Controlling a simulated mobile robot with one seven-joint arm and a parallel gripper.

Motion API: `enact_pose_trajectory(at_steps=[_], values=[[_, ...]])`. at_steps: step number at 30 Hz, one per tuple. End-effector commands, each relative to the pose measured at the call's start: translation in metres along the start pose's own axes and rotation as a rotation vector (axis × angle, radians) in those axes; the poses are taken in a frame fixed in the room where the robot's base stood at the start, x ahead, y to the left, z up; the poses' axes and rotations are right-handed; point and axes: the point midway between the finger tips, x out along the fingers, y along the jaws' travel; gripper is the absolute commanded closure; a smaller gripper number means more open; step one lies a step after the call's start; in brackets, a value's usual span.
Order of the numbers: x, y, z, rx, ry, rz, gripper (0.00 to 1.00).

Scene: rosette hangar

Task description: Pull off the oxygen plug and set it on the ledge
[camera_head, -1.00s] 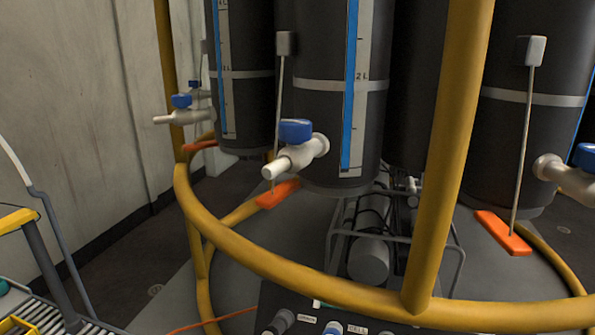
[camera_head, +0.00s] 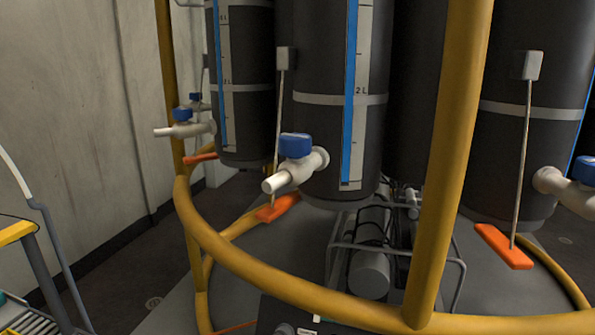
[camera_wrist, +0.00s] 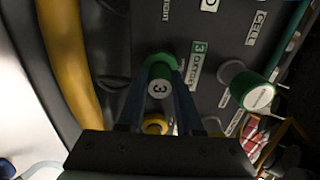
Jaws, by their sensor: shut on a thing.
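A green and white label marked "3", apparently reading oxygen, is on the dark panel (camera_wrist: 215,30) beside the plug. I cannot tell whether the plug is still seated in the panel. In the head view only the top of the dark panel shows at the bottom edge; my gripper is out of that view. I cannot make out the ledge.
A pale cylinder with a green rim (camera_wrist: 250,88) stands out right of the gripped plug. A yellow ring (camera_wrist: 155,126) lies below it. A yellow rail (camera_head: 270,278) curves in front of dark tanks with blue-handled valves (camera_head: 295,146). A yellow post (camera_head: 447,170) stands right of centre.

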Motion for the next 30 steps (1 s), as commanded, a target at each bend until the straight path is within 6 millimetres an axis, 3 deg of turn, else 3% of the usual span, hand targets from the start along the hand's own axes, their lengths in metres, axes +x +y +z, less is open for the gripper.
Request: enact_pose_trajectory(at_steps=[19,30], values=[[0.0,-0.001,0.0,0.0,0.0,-0.001,1.0],[-0.013,-0.002,0.0,0.0,0.0,-0.001,1.0]])
